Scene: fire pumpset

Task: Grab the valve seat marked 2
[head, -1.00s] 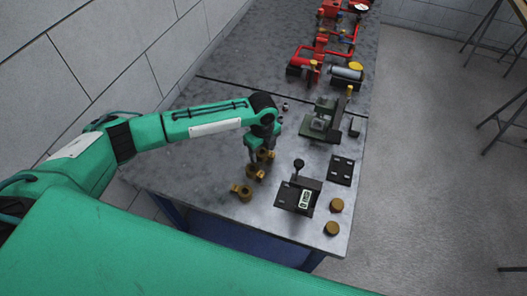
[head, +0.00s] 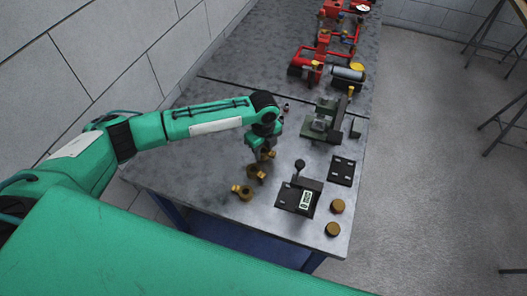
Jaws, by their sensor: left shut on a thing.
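Several brass valve seats sit in a row on the grey table. The nearest brass seat (head: 243,192) and the middle brass seat (head: 256,172) stand free of the fingers. My left gripper (head: 261,155) points down and is shut on the farthest brass valve seat (head: 267,155), partly hidden by the fingers. I cannot read a number on any seat, and I cannot tell whether the held one is off the table. My right gripper is not in view.
A black device with a display (head: 304,198) and lever stands right of the seats. Two brass caps (head: 336,206) lie near the table's right edge. A black plate (head: 342,170) and a dark green fixture (head: 322,125) are beyond. Red pump parts (head: 317,60) stand farther back.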

